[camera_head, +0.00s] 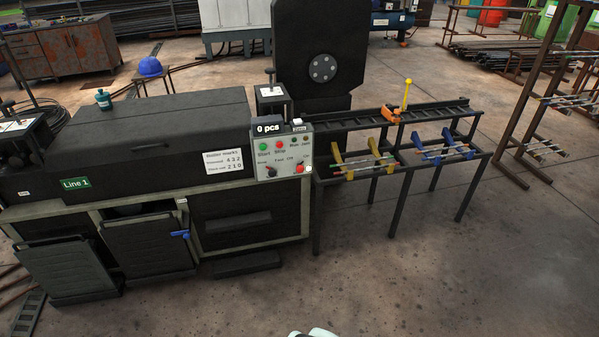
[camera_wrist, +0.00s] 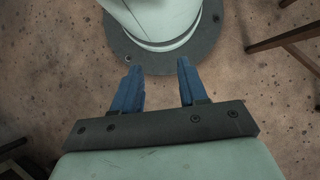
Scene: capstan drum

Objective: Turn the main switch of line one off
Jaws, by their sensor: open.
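The Line 1 machine (camera_head: 130,140) carries a green "Line 1" sign (camera_head: 75,184) on its left front. The gripper is not visible in the head view.
A blue handle (camera_head: 180,234) sticks out from a cabinet door under the machine. A display reading "0 pcs" (camera_head: 268,128) stands above the panel. A dark rack (camera_head: 400,150) with blue and yellow holders stands right of it. The floor in front (camera_head: 380,280) is clear.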

